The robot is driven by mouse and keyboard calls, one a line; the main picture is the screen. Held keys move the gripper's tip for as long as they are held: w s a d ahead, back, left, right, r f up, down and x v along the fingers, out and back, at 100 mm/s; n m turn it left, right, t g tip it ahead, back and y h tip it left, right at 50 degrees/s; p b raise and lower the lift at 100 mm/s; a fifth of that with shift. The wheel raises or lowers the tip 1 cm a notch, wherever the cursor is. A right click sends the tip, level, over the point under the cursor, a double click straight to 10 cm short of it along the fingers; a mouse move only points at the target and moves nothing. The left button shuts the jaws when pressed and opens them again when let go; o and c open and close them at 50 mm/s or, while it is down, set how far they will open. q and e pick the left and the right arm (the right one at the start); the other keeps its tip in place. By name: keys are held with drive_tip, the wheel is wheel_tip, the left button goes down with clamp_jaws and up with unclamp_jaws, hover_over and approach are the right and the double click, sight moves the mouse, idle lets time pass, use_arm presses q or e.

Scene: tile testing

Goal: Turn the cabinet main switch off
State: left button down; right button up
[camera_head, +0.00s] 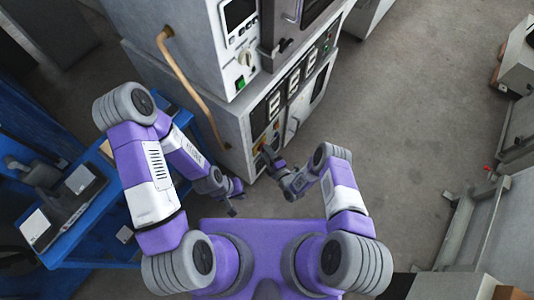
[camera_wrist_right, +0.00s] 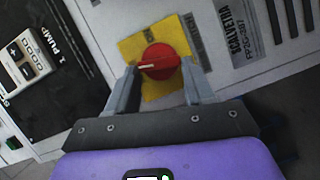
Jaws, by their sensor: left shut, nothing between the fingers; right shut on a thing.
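The main switch is a red rotary knob (camera_wrist_right: 166,60) on a yellow plate (camera_wrist_right: 130,46) on the cabinet's light grey front. Its white mark points left in the right wrist view. My right gripper (camera_wrist_right: 155,85) is shut on the knob, with one finger on each side of it. In the head view my right gripper (camera_head: 268,157) is at the lower front of the cabinet (camera_head: 236,135) and largely covers the switch. My left gripper (camera_head: 233,205) is shut and empty, lower in the picture and apart from the cabinet.
A tan pipe (camera_head: 190,80) runs along the cabinet's side. A blue bench (camera_head: 95,225) stands at the left. Floor (camera_head: 410,130) to the right is clear.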

drive_tip(key=shift+f+n+t+y+b, duration=0.2)
drive_tip(key=shift+n+t+y+b, duration=0.25)
drive_tip(key=shift+n, duration=0.65)
drive_tip(key=shift+h, duration=0.35)
drive_tip(key=o, duration=1)
drive_tip(key=shift+o, duration=0.2)
drive_tip(key=p+v, duration=0.2)
drive_tip(key=v, duration=0.5)
drive_tip(key=shift+s+d+p, duration=0.2)
drive_tip(key=shift+s+p, duration=0.05)
drive_tip(key=shift+p, duration=0.05)
drive_tip(key=shift+f, duration=0.15)
